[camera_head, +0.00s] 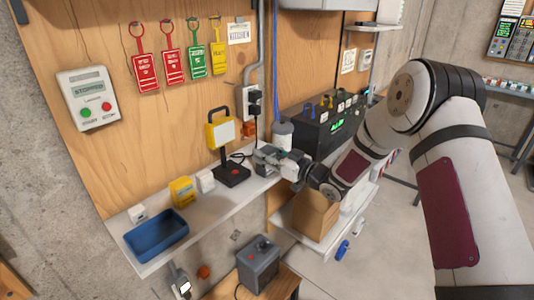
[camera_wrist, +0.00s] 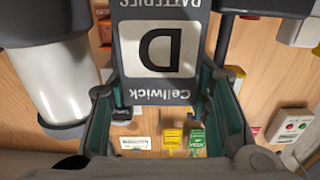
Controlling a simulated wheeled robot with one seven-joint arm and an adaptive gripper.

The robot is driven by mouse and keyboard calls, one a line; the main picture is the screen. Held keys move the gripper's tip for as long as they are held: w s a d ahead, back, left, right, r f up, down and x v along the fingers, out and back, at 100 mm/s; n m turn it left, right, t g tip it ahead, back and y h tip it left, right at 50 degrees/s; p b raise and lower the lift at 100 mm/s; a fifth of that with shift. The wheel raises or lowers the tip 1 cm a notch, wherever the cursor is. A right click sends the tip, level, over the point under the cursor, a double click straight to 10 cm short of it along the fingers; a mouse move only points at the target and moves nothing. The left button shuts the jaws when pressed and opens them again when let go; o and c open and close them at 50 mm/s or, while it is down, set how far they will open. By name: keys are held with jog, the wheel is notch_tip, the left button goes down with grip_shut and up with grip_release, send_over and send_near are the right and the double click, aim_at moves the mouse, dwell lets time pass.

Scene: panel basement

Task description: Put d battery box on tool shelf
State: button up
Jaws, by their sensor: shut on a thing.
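The D battery box (camera_wrist: 160,50) is dark grey with a white label and a large D, upside down in the wrist view. My gripper (camera_wrist: 165,95) is shut on it, with a finger at each side. In the head view my gripper (camera_head: 265,156) is over the right end of the white wall shelf (camera_head: 215,202); the box cannot be made out clearly there. I cannot tell whether the box touches the shelf. No label shows which shelf is the tool shelf.
The white shelf holds a blue tray (camera_head: 156,236), a yellow box (camera_head: 182,190) and a yellow work lamp (camera_head: 228,165). A white cylinder (camera_head: 283,137) stands close behind my gripper. A cardboard box (camera_head: 314,214) is below my wrist. Bare shelf shows along the front edge.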

jog(key=shift+f, duration=0.15)
jog(key=o, duration=1.3)
